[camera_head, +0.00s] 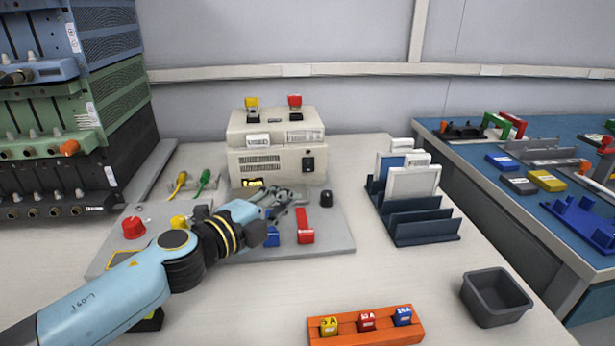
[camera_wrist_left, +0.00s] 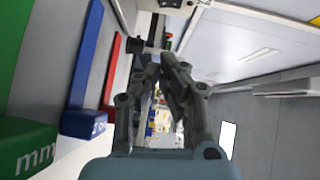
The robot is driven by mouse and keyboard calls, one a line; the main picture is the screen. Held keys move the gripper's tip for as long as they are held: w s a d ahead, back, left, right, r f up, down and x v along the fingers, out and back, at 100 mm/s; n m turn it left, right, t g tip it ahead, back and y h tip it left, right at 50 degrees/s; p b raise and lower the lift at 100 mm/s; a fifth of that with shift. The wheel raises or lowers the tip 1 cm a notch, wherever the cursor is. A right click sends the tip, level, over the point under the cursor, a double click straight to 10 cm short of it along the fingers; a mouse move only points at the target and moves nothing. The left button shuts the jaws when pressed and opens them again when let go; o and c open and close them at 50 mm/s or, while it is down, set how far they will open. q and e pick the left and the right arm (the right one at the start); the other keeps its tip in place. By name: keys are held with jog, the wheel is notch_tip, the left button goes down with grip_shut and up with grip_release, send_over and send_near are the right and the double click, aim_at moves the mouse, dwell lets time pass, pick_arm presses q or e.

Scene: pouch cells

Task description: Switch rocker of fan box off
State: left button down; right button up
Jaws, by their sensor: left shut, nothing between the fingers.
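The beige box (camera_head: 262,163) with vent slots, which I take as the fan box, stands at the back of the bench. My right gripper is not in view.
The grey panel (camera_head: 335,240) carries a red bar (camera_head: 304,226), a blue block, a black knob (camera_head: 327,198) and a red knob (camera_head: 133,228). Right of it stand a dark blue rack (camera_head: 420,222) with white plates and a grey bin (camera_head: 495,298). An orange fuse block (camera_head: 367,335) lies in front.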

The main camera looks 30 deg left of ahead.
aim_at(305, 193)
pick_arm(q)
jog(key=w, duration=0.5)
jog(key=w+d, duration=0.1)
jog(key=w, duration=0.1)
jog(key=shift+w+f+b, duration=0.25)
jog(key=shift+f+b, duration=0.05)
jog(key=shift+f, duration=0.1)
jog(key=w, duration=0.1)
jog(key=w+a+b, duration=0.1)
jog(key=w, duration=0.1)
jog(key=shift+a+f+b, duration=0.3)
jog(key=shift+a+f, duration=0.05)
jog(key=shift+w+a+r, duration=0.1)
jog(key=shift+w+a, duration=0.2)
jog(key=shift+w+a, duration=0.1)
jog(key=shift+w, duration=0.1)
jog(key=shift+s+a+f, duration=0.1)
jog(key=shift+s+f, duration=0.1)
jog(key=shift+s, duration=0.1)
jog(key=s, duration=0.4)
jog(key=s+a, duration=0.1)
jog(key=s, duration=0.1)
jog(key=shift+s+r, duration=0.4)
